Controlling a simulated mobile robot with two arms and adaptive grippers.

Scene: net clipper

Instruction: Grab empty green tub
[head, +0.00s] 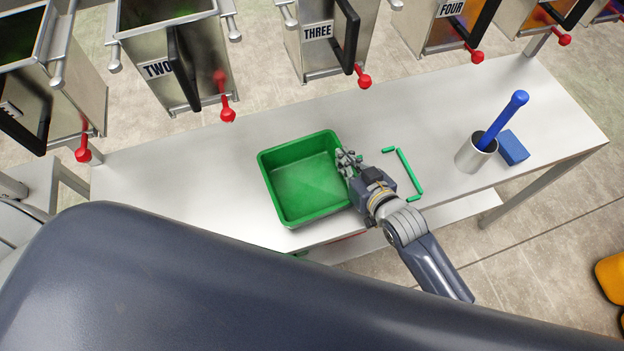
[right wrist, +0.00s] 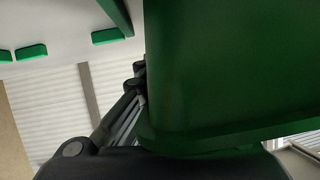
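The empty green tub (head: 308,185) sits on the metal table, close to its front edge, with its open top up. My right gripper (head: 347,163) is at the tub's right wall, with fingers at the rim. In the right wrist view the tub's green wall (right wrist: 215,65) fills much of the picture, and a dark finger (right wrist: 125,110) lies close along its left side. The other finger is hidden, so I cannot tell whether the grip is closed on the wall. My left gripper is not in view.
Green strips (head: 408,170) mark the table (head: 450,110) right of the tub. A metal cup (head: 474,156) with a blue-handled tool (head: 504,118) and a blue block (head: 513,147) stand farther right. Numbered metal bins (head: 318,60) with red knobs line the back. My dark body covers the foreground.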

